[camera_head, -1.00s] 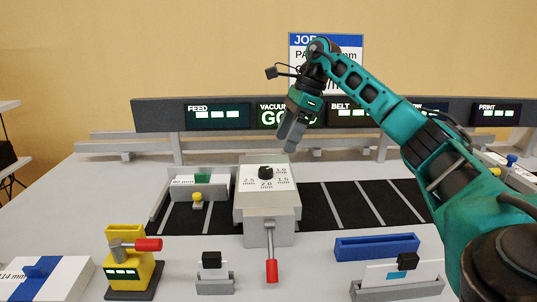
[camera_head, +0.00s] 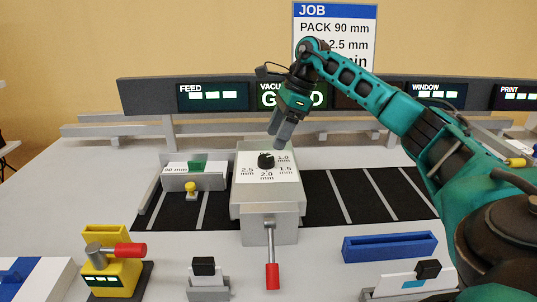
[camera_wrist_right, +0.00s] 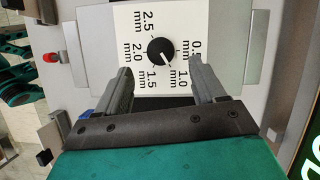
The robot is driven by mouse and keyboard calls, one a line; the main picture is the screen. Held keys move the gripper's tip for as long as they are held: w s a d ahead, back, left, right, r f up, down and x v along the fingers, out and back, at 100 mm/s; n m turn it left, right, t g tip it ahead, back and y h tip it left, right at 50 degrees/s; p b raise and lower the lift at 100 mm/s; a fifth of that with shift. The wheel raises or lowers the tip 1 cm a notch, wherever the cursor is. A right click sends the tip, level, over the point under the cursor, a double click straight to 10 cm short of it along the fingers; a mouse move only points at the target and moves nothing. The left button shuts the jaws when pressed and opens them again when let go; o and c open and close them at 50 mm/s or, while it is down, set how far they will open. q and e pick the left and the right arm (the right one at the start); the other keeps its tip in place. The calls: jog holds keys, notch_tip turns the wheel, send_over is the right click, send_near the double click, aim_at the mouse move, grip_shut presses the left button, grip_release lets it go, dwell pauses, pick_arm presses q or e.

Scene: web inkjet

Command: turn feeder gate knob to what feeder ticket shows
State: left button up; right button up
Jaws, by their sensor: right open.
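The black gate knob (camera_head: 266,161) sits on a white dial plate (camera_head: 250,175) on top of a grey block. In the right wrist view the knob (camera_wrist_right: 161,51) has a pale mark pointing to the lower right, roughly towards the 1.0 mm side. The dial labels run from 0.5 to 2.5 mm. My right gripper (camera_head: 279,130) is open above the knob; in the wrist view its fingers (camera_wrist_right: 160,68) are spread to either side, apart from it. The JOB sheet (camera_head: 334,35) reads PACK 90 mm and 2.5 mm, partly hidden by my arm. I cannot tell which card is the feeder ticket.
A red-handled lever (camera_head: 271,275) hangs at the block's front. A 90 mm card holder (camera_head: 178,184) with a yellow knob stands left. A yellow device (camera_head: 105,262), a blue tray (camera_head: 390,247) and card holders stand in front. Status screens (camera_head: 213,97) line the back.

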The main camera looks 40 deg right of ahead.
aim_at(266, 157)
jog(key=x, duration=0.6)
jog(key=shift+c, duration=0.2)
jog(key=c, duration=1)
